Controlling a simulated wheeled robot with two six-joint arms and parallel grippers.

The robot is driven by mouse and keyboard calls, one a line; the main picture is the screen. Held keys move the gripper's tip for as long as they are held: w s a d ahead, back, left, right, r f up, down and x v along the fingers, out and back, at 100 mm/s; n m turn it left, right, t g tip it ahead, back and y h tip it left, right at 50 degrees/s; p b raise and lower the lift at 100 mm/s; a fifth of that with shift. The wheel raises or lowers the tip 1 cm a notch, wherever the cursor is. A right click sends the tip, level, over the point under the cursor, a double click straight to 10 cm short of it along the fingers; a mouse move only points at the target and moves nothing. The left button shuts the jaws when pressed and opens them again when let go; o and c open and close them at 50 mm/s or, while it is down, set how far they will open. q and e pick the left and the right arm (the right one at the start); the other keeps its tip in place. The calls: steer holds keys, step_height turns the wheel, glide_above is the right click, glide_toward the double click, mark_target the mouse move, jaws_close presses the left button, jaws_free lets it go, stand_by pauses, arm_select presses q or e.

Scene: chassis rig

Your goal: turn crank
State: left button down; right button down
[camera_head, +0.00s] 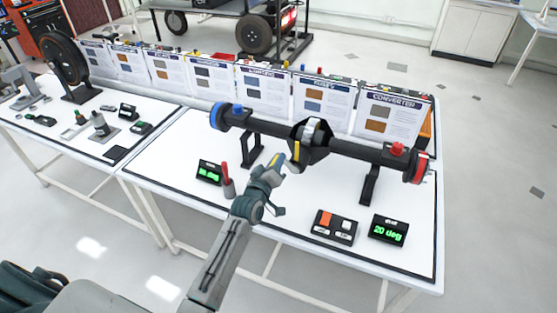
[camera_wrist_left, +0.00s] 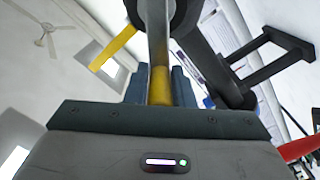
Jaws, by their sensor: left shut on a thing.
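A black axle rig lies across the white table, with a round central housing (camera_head: 318,153), a blue left end (camera_head: 218,115) and a red right end (camera_head: 416,166). A yellow pointer (camera_head: 296,151) shows on the front of the housing, and also in the left wrist view (camera_wrist_left: 113,47). My left gripper (camera_head: 274,172) is just in front of and left of the housing. It is shut on the crank handle, a grey metal bar with a yellow band (camera_wrist_left: 160,84), which runs between the fingers in the left wrist view. My right gripper is in no view.
Another green display (camera_head: 209,173) and a red-handled tool (camera_head: 227,181) stand left of my arm. Information boards (camera_head: 262,89) line the back.

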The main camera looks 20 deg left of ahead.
arm_select(q)
steer(key=shift+a+f, duration=0.1)
steer(key=shift+f, duration=0.2)
steer(key=c, duration=1.3)
jaws_free()
steer(key=shift+a, duration=0.25)
steer(key=shift+s+d, duration=0.1)
steer(key=shift+s, duration=0.35)
steer(key=s+b, duration=0.2)
steer(key=s, duration=0.8)
steer(key=shift+a, duration=0.3)
